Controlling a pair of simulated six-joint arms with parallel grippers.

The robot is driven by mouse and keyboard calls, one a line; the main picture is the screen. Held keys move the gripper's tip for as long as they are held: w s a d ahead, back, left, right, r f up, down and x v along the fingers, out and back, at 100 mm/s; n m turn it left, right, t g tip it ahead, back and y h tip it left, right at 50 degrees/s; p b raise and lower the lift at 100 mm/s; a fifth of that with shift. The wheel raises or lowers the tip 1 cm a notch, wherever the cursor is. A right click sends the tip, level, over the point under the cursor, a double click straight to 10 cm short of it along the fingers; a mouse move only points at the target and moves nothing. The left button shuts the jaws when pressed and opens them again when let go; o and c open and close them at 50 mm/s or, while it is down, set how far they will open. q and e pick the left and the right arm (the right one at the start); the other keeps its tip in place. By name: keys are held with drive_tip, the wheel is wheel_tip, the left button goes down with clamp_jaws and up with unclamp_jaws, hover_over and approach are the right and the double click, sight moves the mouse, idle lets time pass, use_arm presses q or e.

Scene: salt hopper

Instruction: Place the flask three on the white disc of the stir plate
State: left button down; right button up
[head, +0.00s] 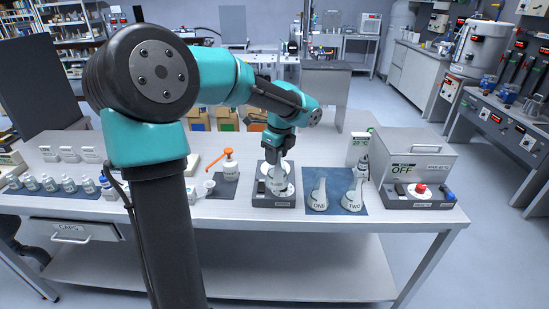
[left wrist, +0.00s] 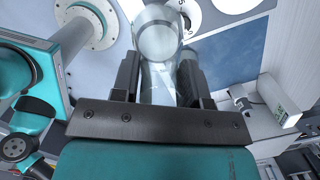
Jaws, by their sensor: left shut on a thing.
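My left gripper (head: 279,152) is shut on the neck of flask three (head: 278,183), a clear flask with a pale labelled body. It holds the flask upright over the stir plate (head: 258,199), a dark square unit. The white disc (head: 291,190) shows around the flask's lower part; I cannot tell whether the base touches it. In the left wrist view the clear flask (left wrist: 160,43) stands between the two dark fingers. Flask one (head: 319,198) and flask two (head: 353,197) stand on a blue mat to the right. My right gripper is not in view.
The blue mat (head: 335,210) lies right of the stir plate. A grey box marked OFF (head: 417,170) with a red button stands farther right. Several small bottles line the table's left end.

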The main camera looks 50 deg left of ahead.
use_arm(q)
drive_tip(key=w+a+f, duration=0.1)
drive_tip(key=w+a, duration=0.9)
drive_tip(key=a, duration=0.1)
drive_tip(key=shift+a+f, duration=0.2)
drive_tip(key=shift+a, duration=0.1)
drive_tip(key=shift+f, duration=1.75)
drive_tip(key=shift+f, duration=0.1)
drive_tip(key=c, duration=0.6)
unclamp_jaws()
drive_tip(key=shift+f, duration=0.1)
drive_tip(key=shift+c, duration=0.2)
wheel_tip(320, 180, up, 12)
drive_tip(key=d, duration=0.1)
drive_tip(key=shift+w+d, duration=0.15)
drive_tip(key=shift+d, duration=0.1)
